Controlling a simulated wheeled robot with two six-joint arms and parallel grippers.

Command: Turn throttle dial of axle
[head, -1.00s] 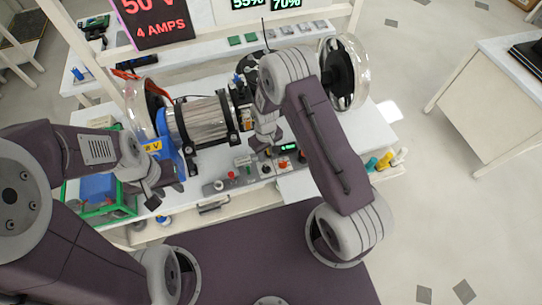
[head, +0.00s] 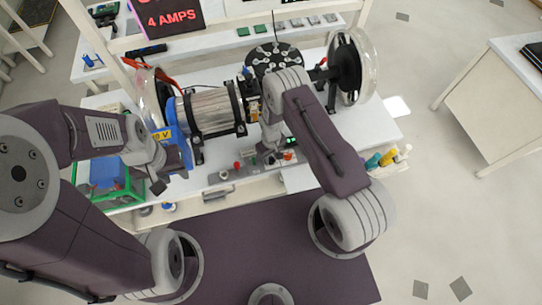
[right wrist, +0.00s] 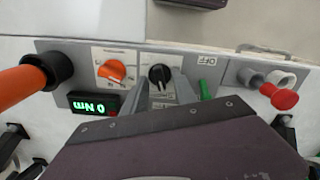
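The control panel lies along the bench front. In the right wrist view it carries a black dial (right wrist: 159,74) and, to its left, an orange dial (right wrist: 112,70). Their small labels are unreadable, so I cannot tell which is the throttle. My right gripper (right wrist: 164,92) has its two grey fingers apart, close to the black dial; contact is unclear. In the head view this gripper (head: 268,154) is over the panel, with the dials mostly hidden. The axle rig (head: 212,110) stands behind it. My left gripper (head: 172,176) hangs left of the panel; its finger opening is unclear.
A green-lit display (right wrist: 95,103) sits below the orange dial. A green lever (right wrist: 205,90) and a red knob (right wrist: 284,98) are to the right. An orange handle (right wrist: 22,82) is at the left. A clear-covered wheel (head: 352,66) stands at the rig's right.

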